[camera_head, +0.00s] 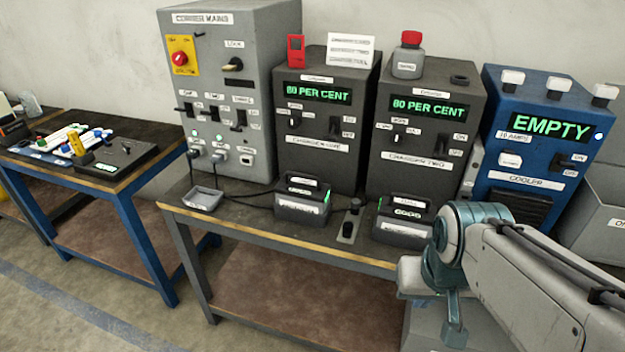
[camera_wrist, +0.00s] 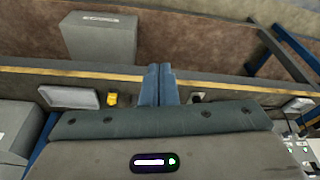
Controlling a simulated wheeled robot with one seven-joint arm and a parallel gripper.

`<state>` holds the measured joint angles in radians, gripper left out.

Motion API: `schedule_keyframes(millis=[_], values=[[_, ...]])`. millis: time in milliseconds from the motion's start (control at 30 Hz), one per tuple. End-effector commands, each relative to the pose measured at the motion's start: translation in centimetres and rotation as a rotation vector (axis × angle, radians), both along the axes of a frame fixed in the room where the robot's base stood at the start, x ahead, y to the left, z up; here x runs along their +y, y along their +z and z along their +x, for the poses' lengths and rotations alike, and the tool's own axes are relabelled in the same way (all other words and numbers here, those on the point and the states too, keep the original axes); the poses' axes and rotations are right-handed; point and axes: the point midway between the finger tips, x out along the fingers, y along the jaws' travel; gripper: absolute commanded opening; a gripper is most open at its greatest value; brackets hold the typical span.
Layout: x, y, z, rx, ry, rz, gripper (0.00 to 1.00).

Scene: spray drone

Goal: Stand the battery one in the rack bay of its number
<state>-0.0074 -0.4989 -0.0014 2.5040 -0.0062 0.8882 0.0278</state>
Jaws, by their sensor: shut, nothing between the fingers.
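My gripper (camera_wrist: 158,85) is shut and empty in the wrist view, its blue fingers over the front edge of a bench. In the head view only part of my arm shows, at the right; the gripper is not visible there. A dark block, perhaps a battery, with a green light sits in the dock (camera_head: 301,211) in front of charger one (camera_head: 322,120). A similar dark block sits in the dock (camera_head: 402,230) before charger two (camera_head: 425,128). Their small labels are too blurred to read. Both chargers display 80 PER CENT. I cannot identify the numbered rack in either view.
The blue cooler (camera_head: 540,130) displays EMPTY. A grey mains cabinet (camera_head: 225,90) stands left of the chargers. A small grey tray (camera_head: 203,198) and a dark lever (camera_head: 351,220) are on the bench. A blue-legged table (camera_head: 115,180) holds pens and tools at left.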

Motion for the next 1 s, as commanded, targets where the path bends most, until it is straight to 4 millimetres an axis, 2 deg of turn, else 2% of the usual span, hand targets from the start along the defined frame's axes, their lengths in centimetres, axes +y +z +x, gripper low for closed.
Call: schedule_keyframes(millis=[667,700,767,1000], values=[[0.0,0.0,0.0,0.0,0.0,0.0,0.0],[0.0,0.0,0.0,0.0,0.0,0.0,0.03],[0.0,0.0,0.0,0.0,0.0,0.0,0.19],[0.0,0.0,0.0,0.0,0.0,0.0,0.19]])
